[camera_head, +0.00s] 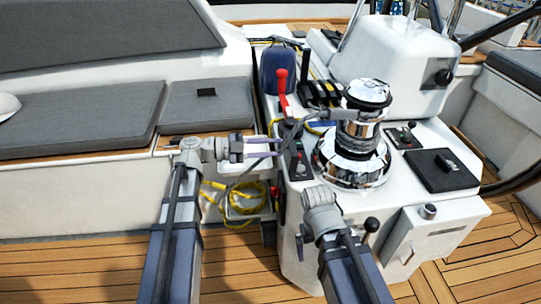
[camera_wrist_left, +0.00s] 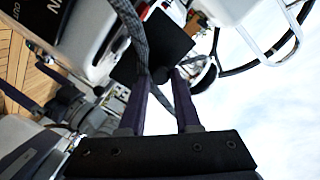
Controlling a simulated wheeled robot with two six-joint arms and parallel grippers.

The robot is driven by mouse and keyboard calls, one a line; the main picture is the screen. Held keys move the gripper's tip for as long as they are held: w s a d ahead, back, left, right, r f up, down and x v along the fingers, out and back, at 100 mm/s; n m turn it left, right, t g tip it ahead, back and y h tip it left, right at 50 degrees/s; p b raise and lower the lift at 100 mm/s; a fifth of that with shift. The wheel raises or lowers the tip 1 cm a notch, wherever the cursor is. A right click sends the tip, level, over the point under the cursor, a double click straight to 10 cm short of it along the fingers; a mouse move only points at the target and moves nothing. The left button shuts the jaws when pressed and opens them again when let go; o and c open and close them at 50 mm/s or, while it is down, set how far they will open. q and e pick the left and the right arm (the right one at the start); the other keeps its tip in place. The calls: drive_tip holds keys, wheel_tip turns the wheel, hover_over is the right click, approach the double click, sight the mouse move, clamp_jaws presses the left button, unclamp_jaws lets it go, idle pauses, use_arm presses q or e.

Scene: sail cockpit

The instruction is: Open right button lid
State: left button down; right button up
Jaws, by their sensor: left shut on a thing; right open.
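My left gripper (camera_head: 265,147) is at the left side of the white console, beside a small dark control panel (camera_head: 297,163) with buttons. In the left wrist view its two fingers (camera_wrist_left: 163,76) are shut on a black square lid (camera_wrist_left: 166,42), which stands out between and beyond the fingertips. A grey rope (camera_wrist_left: 141,50) crosses close to the fingers. I cannot tell whether the rope touches them. A panel with white lettering (camera_wrist_left: 52,14) lies to the left there. My right gripper (camera_head: 322,212) is open, low in front of the console. Its fingertips are hard to make out.
A chrome winch (camera_head: 355,140) stands on the console, right of my left gripper. A second panel (camera_head: 403,135) and a black square pad (camera_head: 440,170) lie further right. A red lever (camera_head: 281,88) rises behind. Yellow rope (camera_head: 232,210) hangs below.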

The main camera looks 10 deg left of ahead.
use_arm(q)
drive_tip(key=shift+s+a+f, duration=0.1)
drive_tip(key=shift+f, duration=0.1)
idle(0.4)
drive_tip(key=c, duration=0.6)
unclamp_jaws()
drive_tip(key=shift+r, duration=0.1)
drive_tip(key=shift+a, duration=0.1)
drive_tip(key=v, duration=0.7)
drive_tip(key=shift+s+a, duration=0.1)
drive_tip(key=shift+a, duration=0.25)
